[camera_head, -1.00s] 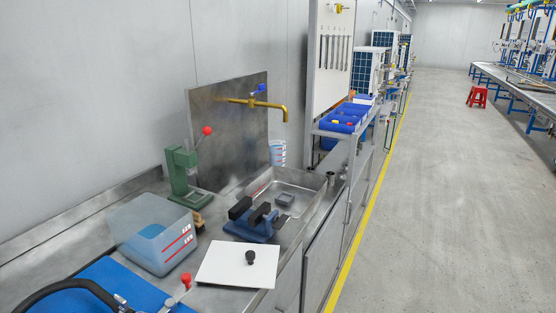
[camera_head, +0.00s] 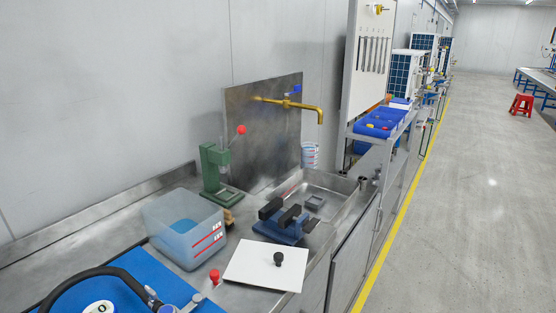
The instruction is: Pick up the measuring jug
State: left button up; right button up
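A small clear jug with blue markings (camera_head: 310,154) stands at the back right of the steel sink (camera_head: 340,207), beside the splash panel and under the brass tap (camera_head: 290,103). It looks like the measuring jug; its lower part and handle are not clear at this size. A larger translucent tub (camera_head: 184,228) with red marks and blue liquid stands on the bench at the left. Neither of my grippers shows in the head view.
A green press with a red knob (camera_head: 216,167), a blue vise (camera_head: 281,229) and a white plate with a black knob (camera_head: 262,267) crowd the bench. A black hose (camera_head: 68,287) lies on a blue mat at front left. The floor (camera_head: 469,220) at the right is clear; a red stool (camera_head: 521,104) stands farther off.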

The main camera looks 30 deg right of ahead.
aim_at(309, 151)
jog(key=i+l+u, duration=0.1)
jog(key=l+u, duration=0.3)
jog(key=l, duration=0.25)
jog(key=l+u, duration=0.4)
jog(key=l, duration=0.25)
